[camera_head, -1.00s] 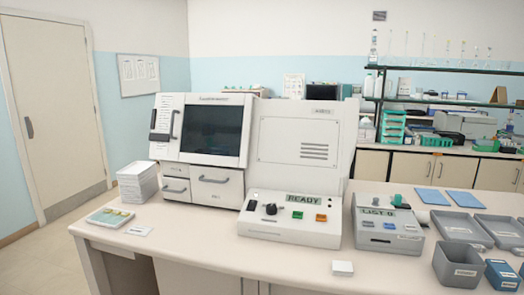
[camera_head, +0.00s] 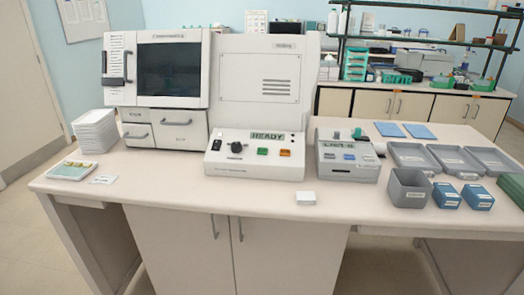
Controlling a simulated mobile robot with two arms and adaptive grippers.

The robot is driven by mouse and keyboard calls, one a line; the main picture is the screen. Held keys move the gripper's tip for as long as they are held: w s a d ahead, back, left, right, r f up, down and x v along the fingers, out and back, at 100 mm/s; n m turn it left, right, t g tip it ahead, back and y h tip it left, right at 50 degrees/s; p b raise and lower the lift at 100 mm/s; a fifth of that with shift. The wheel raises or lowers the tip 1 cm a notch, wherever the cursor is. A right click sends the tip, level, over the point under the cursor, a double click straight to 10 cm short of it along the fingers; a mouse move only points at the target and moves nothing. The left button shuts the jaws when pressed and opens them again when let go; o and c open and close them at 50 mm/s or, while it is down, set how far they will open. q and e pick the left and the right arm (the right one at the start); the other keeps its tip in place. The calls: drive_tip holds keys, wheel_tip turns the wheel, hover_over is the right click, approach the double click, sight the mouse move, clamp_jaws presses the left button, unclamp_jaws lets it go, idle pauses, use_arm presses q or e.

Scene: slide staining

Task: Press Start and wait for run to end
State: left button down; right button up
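The slide stainer (camera_head: 160,90) stands at the left of the bench, a white machine with a dark window and drawers below. Beside it is a white unit with a tall back panel (camera_head: 261,82) and a sloped control panel (camera_head: 221,166). Its display (camera_head: 267,135) reads READY. A black knob (camera_head: 237,144), a green button (camera_head: 262,151) and an orange button (camera_head: 285,153) sit on that panel. Which button is Start cannot be read. Neither of my grippers is in view.
A grey device (camera_head: 346,170) with a small display stands right of the panel. Grey trays (camera_head: 409,156), a grey bin (camera_head: 408,192) and blue boxes (camera_head: 446,196) lie further right. A small white block (camera_head: 306,197) is near the front edge. A slide tray (camera_head: 72,171) is at left.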

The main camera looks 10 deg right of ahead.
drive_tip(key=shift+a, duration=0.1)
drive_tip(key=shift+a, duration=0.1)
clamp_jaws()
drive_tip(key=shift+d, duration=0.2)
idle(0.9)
